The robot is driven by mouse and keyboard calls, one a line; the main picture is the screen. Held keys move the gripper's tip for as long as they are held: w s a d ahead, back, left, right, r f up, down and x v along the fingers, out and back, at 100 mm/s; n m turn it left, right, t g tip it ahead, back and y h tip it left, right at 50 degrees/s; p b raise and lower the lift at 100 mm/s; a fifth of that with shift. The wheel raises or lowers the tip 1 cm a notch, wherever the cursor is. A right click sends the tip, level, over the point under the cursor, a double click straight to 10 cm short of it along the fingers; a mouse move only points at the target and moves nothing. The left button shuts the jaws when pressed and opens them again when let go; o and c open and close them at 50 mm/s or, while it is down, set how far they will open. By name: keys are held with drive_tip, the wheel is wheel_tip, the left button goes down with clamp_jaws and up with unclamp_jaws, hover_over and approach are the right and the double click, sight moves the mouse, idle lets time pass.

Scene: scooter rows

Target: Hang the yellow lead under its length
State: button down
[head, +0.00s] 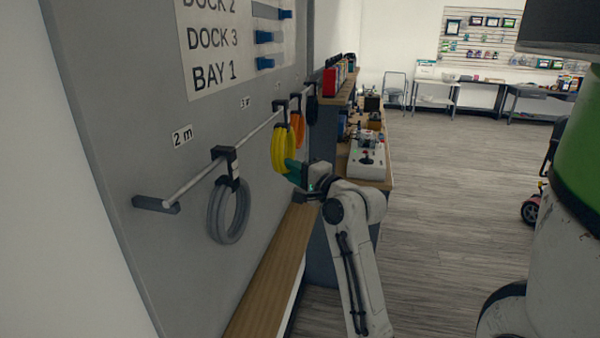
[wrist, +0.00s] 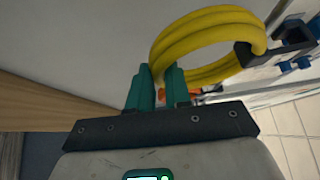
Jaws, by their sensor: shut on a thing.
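The yellow lead (head: 279,150) is a coil with a black hook (head: 280,106) at its top, close to the rail (head: 262,124) on the grey board. I cannot tell whether the hook rests on the rail. My gripper (head: 296,172) is at the coil's lower right side, its green fingers shut on it. In the wrist view the yellow coil (wrist: 205,30) runs down between the fingertips (wrist: 159,80), and its black hook (wrist: 280,45) is at the right. A "2 m" label (head: 182,136) is above the rail's near end; a farther label (head: 245,103) is too small to read surely.
A grey coil (head: 228,212) hangs near the rail's front end, below the "2 m" label. An orange coil (head: 298,128) and a dark one (head: 312,108) hang just beyond the yellow lead. A wooden ledge (head: 262,285) runs below. Open floor (head: 450,210) lies to the right.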

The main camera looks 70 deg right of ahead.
drive_tip(key=shift+w+a, duration=0.2)
drive_tip(key=shift+w, duration=1.3)
drive_tip(key=shift+s+f+b, duration=0.1)
drive_tip(key=shift+f+b, duration=0.6)
drive_tip(key=shift+f, duration=0.3)
drive_tip(key=c, duration=1)
unclamp_jaws()
drive_tip(key=shift+f, duration=0.1)
drive_tip(key=b+v, duration=0.1)
drive_tip(key=v, duration=0.9)
drive_tip(key=shift+s+a+b, duration=0.2)
drive_tip(key=shift+s+b, duration=0.15)
